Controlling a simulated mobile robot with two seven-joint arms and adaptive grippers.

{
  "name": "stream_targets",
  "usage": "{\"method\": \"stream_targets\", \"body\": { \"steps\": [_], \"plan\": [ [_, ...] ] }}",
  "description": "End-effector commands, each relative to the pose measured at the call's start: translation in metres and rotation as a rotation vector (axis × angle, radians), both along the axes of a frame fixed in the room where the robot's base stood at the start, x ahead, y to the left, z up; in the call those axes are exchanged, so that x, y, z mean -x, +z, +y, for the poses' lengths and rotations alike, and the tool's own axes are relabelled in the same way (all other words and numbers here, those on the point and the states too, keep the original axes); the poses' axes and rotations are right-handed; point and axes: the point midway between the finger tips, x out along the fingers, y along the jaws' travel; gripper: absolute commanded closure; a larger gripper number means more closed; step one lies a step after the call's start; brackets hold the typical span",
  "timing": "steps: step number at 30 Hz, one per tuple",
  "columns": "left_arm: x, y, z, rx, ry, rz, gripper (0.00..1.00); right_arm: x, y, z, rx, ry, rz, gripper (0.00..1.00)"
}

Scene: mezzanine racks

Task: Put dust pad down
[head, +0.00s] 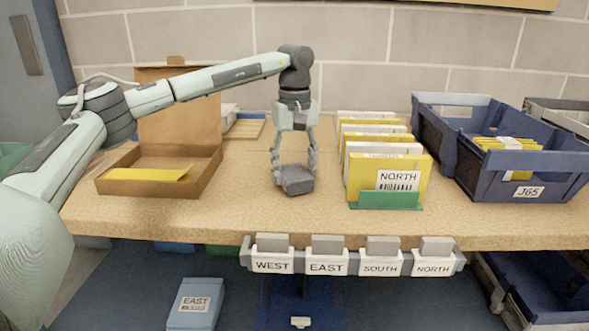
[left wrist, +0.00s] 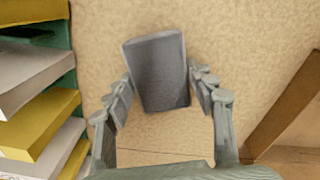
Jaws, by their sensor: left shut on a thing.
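The dust pad (head: 297,181) is a dark grey block. My left gripper (head: 295,168) points down over the middle of the tabletop and is shut on the pad. The pad is low, at or just above the wood surface; I cannot tell whether it touches. In the left wrist view the pad (left wrist: 157,72) sits between the fingertips of the left gripper (left wrist: 160,95), slightly tilted, with bare tabletop around it. My right gripper is not in view.
An open cardboard box (head: 205,172) with a yellow card stands left. A green rack (head: 388,202) of yellow and white packets labelled NORTH stands close right. A blue bin (head: 478,179) labelled J65 is further right. WEST, EAST, SOUTH and NORTH tags (head: 326,262) line the front edge.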

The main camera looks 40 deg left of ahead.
Motion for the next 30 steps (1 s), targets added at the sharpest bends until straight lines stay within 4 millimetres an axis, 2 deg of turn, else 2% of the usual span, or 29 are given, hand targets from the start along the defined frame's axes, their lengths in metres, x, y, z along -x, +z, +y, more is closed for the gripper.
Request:
{"method": "stream_targets", "body": {
  "steps": [11, 12, 16, 25, 30],
  "plan": [
    [0.0, -0.005, 0.0, 0.0, 0.0, 0.0, 0.68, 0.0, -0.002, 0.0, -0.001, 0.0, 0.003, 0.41],
    [0.0, -0.004, 0.0, 0.001, 0.0, -0.001, 0.4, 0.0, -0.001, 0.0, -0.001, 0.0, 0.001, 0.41],
    [0.0, -0.004, 0.0, 0.001, 0.0, -0.001, 0.24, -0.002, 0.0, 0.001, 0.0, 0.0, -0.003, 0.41],
    [0.0, -0.003, 0.0, 0.001, 0.0, -0.001, 0.24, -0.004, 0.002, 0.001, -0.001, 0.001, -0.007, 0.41],
    [-0.001, 0.012, 0.0, 0.001, 0.0, -0.003, 0.24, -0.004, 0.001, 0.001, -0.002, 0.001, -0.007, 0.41]
  ]
}}
